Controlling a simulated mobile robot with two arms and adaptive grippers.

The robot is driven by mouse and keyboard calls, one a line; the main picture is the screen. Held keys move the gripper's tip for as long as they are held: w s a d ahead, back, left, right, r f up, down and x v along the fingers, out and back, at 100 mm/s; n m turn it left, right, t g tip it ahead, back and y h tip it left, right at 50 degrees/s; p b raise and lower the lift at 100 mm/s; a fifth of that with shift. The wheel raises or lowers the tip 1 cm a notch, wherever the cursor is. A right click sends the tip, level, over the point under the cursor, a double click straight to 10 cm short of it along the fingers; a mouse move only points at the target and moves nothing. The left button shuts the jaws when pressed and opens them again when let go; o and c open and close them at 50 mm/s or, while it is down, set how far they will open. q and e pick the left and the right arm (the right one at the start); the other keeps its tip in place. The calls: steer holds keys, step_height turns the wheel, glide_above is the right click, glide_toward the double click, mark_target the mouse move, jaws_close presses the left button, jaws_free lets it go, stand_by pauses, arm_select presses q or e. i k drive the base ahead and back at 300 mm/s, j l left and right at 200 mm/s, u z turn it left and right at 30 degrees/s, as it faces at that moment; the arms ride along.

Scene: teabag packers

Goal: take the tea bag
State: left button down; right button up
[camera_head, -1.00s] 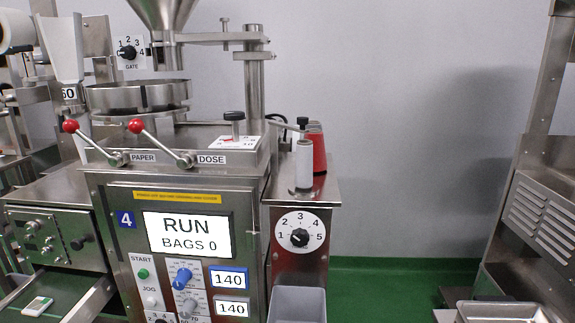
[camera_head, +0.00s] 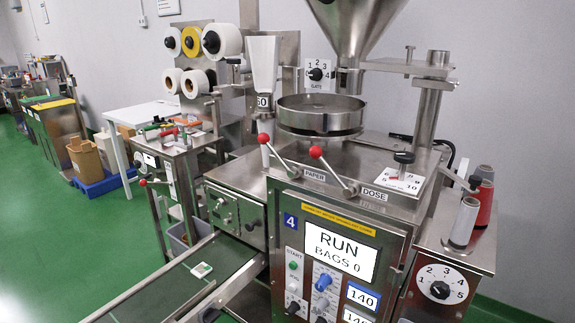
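A small white tea bag with a green mark (camera_head: 202,269) lies flat on the dark green belt of the outfeed conveyor (camera_head: 160,298), left of the packing machine (camera_head: 330,225). The machine's display (camera_head: 341,251) reads RUN, BAGS 0. Neither of my grippers shows in the head view.
Red-knobbed PAPER and DOSE levers (camera_head: 316,152) stick up from the machine's front. Thread spools (camera_head: 464,221) stand at its right. A side stand with coloured tools (camera_head: 173,133) and a white table (camera_head: 140,115) are behind the conveyor. Green floor (camera_head: 60,240) is clear at left.

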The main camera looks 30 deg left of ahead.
mark_target(202, 271)
steer(key=u, duration=1.3)
